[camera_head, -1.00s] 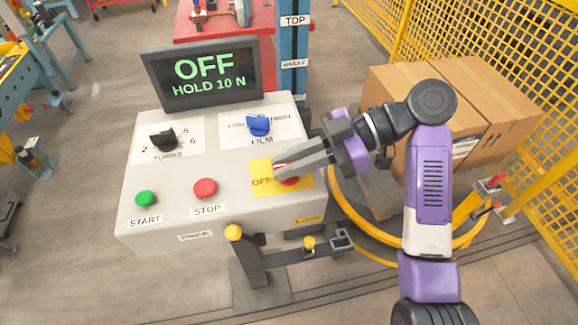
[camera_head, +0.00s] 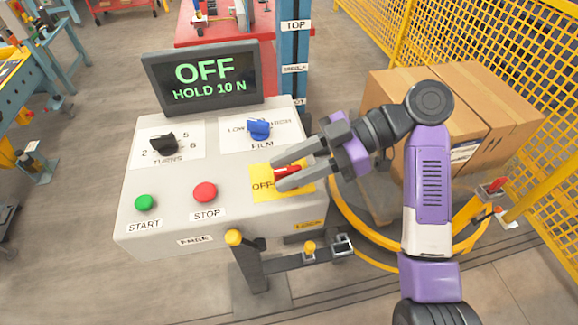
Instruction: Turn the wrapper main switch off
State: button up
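The main switch (camera_head: 287,171) is a red handle on a yellow plate (camera_head: 262,194) at the right of the grey control panel. The word OFF shows at the plate's left; the rest of the plate's lettering is hidden. My gripper (camera_head: 283,173) is open at the switch, with its two fingers spread on either side of the red handle. I cannot tell whether either finger touches it. The display (camera_head: 204,76) above the panel reads OFF and HOLD 10 N.
The panel (camera_head: 165,222) also carries a black TURNS knob (camera_head: 163,142), a blue FILM knob (camera_head: 258,128), a green START button (camera_head: 145,202) and a red STOP button (camera_head: 205,192). Cardboard boxes (camera_head: 430,115) and a yellow fence (camera_head: 480,40) stand at the right.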

jog(key=shift+d, duration=0.1)
jog(key=v, duration=0.7)
jog(key=shift+d, duration=0.2)
jog(key=shift+w+r, duration=0.1)
